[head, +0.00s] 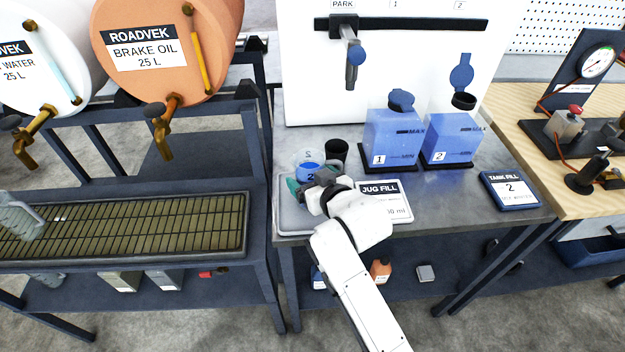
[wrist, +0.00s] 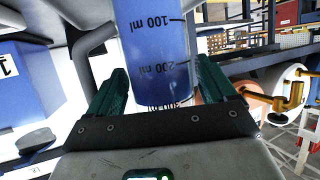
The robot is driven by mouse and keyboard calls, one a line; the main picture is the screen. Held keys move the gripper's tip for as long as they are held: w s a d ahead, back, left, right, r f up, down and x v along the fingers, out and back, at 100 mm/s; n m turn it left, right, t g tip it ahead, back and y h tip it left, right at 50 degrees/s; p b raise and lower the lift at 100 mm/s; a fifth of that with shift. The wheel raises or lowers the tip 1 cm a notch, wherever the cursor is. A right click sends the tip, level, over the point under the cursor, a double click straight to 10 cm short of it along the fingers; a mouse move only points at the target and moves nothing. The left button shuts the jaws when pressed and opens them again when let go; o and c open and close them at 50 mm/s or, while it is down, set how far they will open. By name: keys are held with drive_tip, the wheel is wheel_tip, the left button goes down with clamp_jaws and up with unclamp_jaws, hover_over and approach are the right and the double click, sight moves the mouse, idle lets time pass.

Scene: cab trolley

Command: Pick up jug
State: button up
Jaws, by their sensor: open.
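A clear jug (head: 306,157) with blue liquid and a 2 on it stands on the grey tray (head: 290,221) at the front left of the metal bench. In the wrist view the jug (wrist: 152,42) shows its ml marks, upside down in the picture, and its handle (wrist: 92,40) on the left. My gripper (head: 308,192) is at the jug's near side. Its green fingers are open, one on each side of the jug, also seen in the wrist view (wrist: 163,88). I cannot tell whether either finger touches it. My gripper hides the jug's lower part in the head view.
The jug fill card (head: 384,188) lies to the right, with blue tanks 1 (head: 391,142) and 2 (head: 451,140) behind.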

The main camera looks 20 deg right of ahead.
drive_tip(key=shift+w+f, duration=0.15)
drive_tip(key=shift+w, duration=0.2)
drive_tip(key=c, duration=0.7)
drive_tip(key=shift+c, duration=0.5)
drive_tip(key=shift+r, duration=0.2)
